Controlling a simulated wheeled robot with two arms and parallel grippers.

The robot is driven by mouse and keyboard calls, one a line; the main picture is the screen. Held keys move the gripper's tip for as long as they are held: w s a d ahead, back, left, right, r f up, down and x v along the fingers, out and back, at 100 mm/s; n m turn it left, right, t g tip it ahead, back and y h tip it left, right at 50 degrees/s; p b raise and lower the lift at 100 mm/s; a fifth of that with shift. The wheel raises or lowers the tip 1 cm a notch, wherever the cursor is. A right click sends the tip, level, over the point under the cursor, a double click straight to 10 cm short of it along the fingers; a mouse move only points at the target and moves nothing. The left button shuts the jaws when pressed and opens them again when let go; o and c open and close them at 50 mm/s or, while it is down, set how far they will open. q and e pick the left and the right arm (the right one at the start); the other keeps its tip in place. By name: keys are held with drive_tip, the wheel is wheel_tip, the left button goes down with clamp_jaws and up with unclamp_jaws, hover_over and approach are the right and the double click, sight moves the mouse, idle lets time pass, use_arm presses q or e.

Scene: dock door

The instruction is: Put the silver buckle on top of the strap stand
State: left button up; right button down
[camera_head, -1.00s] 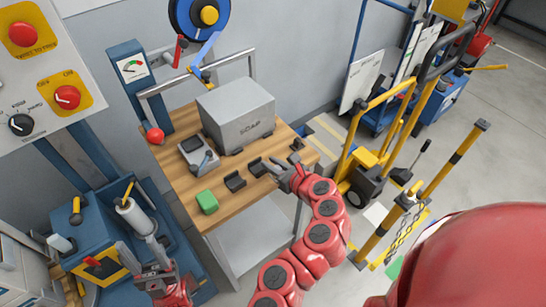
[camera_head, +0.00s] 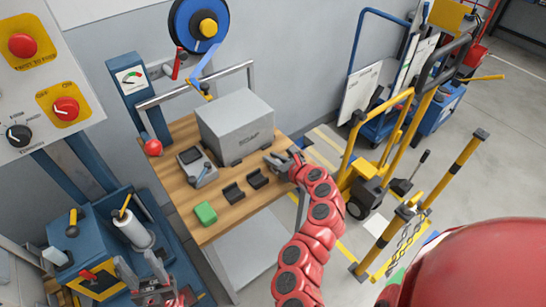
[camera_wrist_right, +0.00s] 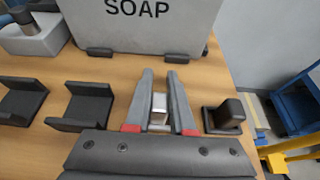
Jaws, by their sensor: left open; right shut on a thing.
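The silver buckle (camera_wrist_right: 158,106) is a small pale metal piece between the fingers of my right gripper (camera_wrist_right: 160,100), which is shut on it. In the head view, my right gripper (camera_head: 277,162) is low over the bench's right side, near the grey box's front corner; the buckle is too small to make out there. A black base with an upright block (camera_wrist_right: 225,113), possibly the strap stand, is just right of the fingers in the wrist view. My left gripper (camera_head: 158,290) is open and empty at the lower left, away from the bench top.
A grey SOAP box (camera_head: 236,125) stands behind the gripper. Two black U-shaped cradles (camera_head: 233,192) (camera_head: 257,179), a green block (camera_head: 205,213) and a grey device (camera_head: 196,167) share the wooden bench (camera_head: 235,212). A yellow trolley (camera_head: 350,150) stands right of it.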

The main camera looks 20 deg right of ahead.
drive_tip(key=c, duration=0.8)
unclamp_jaws()
drive_tip(key=shift+o, duration=0.2)
drive_tip(key=shift+r, duration=0.1)
